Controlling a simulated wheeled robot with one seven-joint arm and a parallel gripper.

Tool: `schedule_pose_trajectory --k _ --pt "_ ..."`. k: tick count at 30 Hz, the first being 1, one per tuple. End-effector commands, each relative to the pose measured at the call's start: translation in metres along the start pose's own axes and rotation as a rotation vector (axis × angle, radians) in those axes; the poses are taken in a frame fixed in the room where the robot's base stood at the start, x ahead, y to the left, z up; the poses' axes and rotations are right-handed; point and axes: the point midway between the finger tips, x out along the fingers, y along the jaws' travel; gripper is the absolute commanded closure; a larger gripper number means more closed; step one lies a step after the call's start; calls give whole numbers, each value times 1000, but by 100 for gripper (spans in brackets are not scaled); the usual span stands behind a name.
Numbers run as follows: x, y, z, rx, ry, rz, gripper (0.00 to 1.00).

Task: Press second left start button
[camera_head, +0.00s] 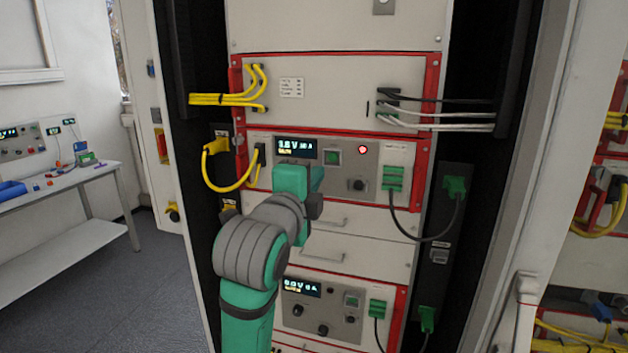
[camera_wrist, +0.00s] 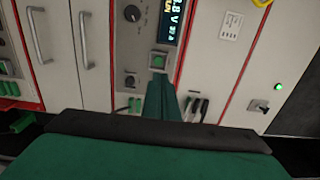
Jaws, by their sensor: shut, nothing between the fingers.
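The upper cycler unit (camera_head: 285,170) has a lit display (camera_head: 296,147), a square green start button (camera_head: 333,157) right of it, a glowing red light (camera_head: 362,150) and a dark knob (camera_head: 357,185). My gripper (camera_head: 312,178) is in front of this unit, just below and left of the button. In the wrist view my gripper (camera_wrist: 161,82) is shut and empty, its tips close to a green button (camera_wrist: 158,60) beside a lit display (camera_wrist: 172,22). I cannot tell if they touch. A lower unit (camera_head: 300,318) has another green button (camera_head: 352,300).
Yellow cables (camera_head: 230,100) run at the rack's left. Green plugs (camera_head: 393,180) with dark cables hang at the right. Drawer handles (camera_head: 323,256) stick out between the units. A workbench (camera_head: 75,178) stands far left, with free floor (camera_head: 110,275) before it.

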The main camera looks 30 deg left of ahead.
Motion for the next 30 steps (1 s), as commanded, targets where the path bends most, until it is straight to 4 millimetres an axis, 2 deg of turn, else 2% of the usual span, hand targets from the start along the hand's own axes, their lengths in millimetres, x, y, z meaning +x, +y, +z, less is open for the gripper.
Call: schedule_pose_trajectory --k 1,6,30 --pt "-6 0 2 0 -3 -1 100" --pt "-15 0 -3 -1 5 -1 100" --pt "-16 0 -3 0 4 0 100"
